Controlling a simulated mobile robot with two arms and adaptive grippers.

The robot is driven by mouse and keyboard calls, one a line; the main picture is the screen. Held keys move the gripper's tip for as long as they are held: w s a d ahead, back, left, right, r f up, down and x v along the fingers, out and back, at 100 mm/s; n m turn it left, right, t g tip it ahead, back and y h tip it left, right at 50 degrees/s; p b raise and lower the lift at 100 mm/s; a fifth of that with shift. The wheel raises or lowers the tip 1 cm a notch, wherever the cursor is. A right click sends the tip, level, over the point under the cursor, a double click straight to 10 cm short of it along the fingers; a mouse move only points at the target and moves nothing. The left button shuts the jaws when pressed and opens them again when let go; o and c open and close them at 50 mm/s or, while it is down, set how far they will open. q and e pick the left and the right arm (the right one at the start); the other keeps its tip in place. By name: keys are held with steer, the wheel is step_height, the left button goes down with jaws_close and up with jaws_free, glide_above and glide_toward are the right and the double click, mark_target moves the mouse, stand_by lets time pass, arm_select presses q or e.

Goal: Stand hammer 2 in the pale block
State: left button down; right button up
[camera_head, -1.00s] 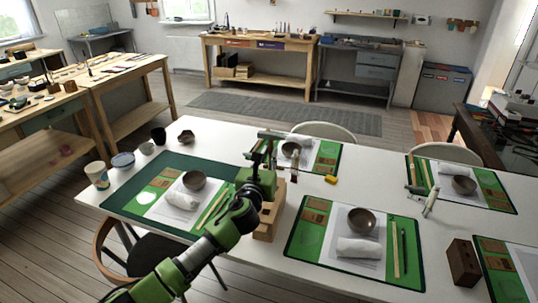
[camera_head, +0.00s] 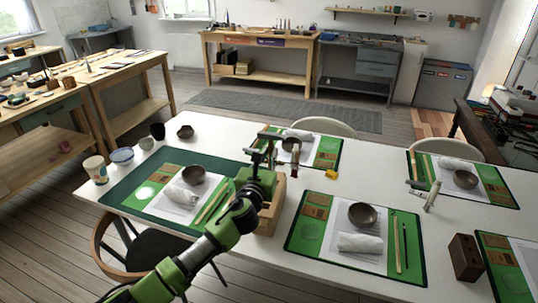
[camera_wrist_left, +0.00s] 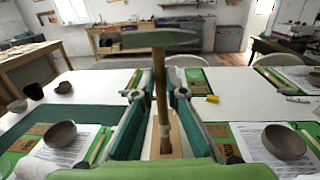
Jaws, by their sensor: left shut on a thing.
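My left gripper (camera_wrist_left: 160,105) is shut on the wooden handle of a hammer (camera_wrist_left: 160,40). The hammer is upright, with its grey-green head on top and crosswise; it also shows in the head view (camera_head: 270,135). The pale block (camera_head: 278,200) stands on the white table, directly below and partly behind my left gripper (camera_head: 262,165). In the left wrist view part of the pale block (camera_wrist_left: 178,142) shows beneath the handle. The handle's lower end is hidden, so I cannot tell how deep it sits in the block. My right gripper is not in view.
Green mats with paper, bowls and rolled cloths lie around the block; one bowl (camera_head: 362,215) is to its right. A dark brown block (camera_head: 465,257) stands at the right. Cups and small bowls (camera_head: 121,157) stand at the table's left end. A chair (camera_head: 130,240) is at the near side.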

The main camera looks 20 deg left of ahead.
arm_select(q)
steer(key=shift+f+b, duration=1.3)
steer(key=shift+f, duration=0.5)
steer(key=c, duration=2)
jaws_free()
steer(key=shift+o, duration=0.2)
steer(key=shift+f, duration=0.1)
steer(key=shift+s, duration=0.2)
steer(key=p, duration=0.4)
glide_toward(269, 165)
steer(key=shift+s+d+r, duration=0.15)
steer(key=shift+s+r, duration=0.1)
steer(key=shift+r, duration=0.45)
